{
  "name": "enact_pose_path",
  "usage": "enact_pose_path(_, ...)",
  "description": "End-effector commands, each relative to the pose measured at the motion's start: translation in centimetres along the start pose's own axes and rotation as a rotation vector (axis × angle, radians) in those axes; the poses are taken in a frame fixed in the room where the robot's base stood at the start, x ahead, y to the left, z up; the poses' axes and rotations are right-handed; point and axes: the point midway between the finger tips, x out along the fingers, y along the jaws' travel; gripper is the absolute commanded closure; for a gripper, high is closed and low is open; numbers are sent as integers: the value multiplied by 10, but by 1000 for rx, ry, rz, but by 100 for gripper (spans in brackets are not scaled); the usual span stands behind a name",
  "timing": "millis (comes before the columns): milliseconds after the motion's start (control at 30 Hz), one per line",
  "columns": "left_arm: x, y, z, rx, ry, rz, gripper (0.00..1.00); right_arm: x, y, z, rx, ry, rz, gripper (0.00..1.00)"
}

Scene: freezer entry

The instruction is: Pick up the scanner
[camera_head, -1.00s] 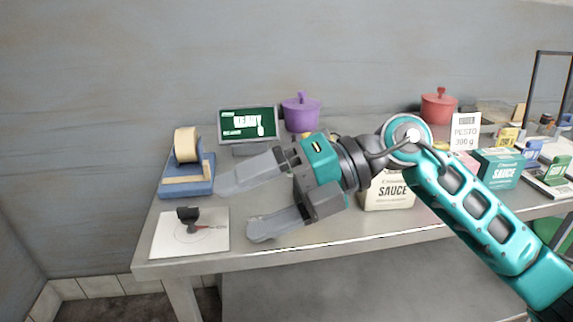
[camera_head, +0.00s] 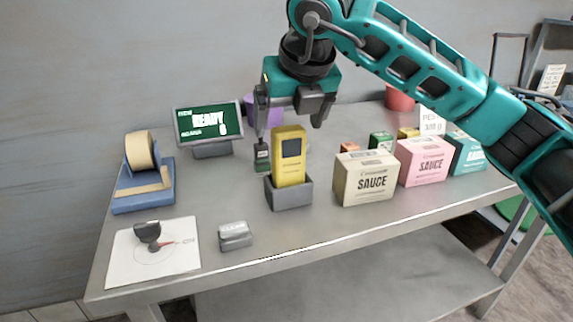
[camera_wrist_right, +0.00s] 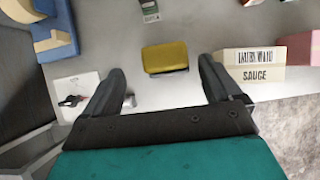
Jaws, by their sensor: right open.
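The yellow scanner (camera_head: 289,160) with a dark screen stands upright in a grey holder (camera_head: 289,195) on the table. My right gripper (camera_head: 291,130) points down above and just behind the scanner's top, fingers open, one on each side of it in the picture. Nothing is between the fingers. In the right wrist view the scanner's yellow top (camera_wrist_right: 165,57) shows beyond and between the open fingertips (camera_wrist_right: 160,75). My left gripper is not in view.
A cream sauce box (camera_head: 366,180) stands right of the scanner, with a pink box (camera_head: 422,162) beyond.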

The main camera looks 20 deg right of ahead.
Motion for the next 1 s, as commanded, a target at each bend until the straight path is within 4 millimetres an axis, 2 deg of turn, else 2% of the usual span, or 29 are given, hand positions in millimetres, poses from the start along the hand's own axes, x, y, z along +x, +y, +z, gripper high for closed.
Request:
enact_pose_path(100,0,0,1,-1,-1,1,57,16,0,0,0,2,1,8)
enact_pose_path(267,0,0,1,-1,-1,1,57,26,-1,0,0,1,1,8)
enact_pose_path(467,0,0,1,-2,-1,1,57,55,-9,-2,1,3,0,8)
enact_pose_path(600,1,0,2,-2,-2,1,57,70,-7,-1,-1,1,2,8)
enact_pose_path(867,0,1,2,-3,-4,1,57,73,-7,-1,-2,-1,3,8)
enact_pose_path(1000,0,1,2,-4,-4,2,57,73,-7,-1,-2,-1,3,20)
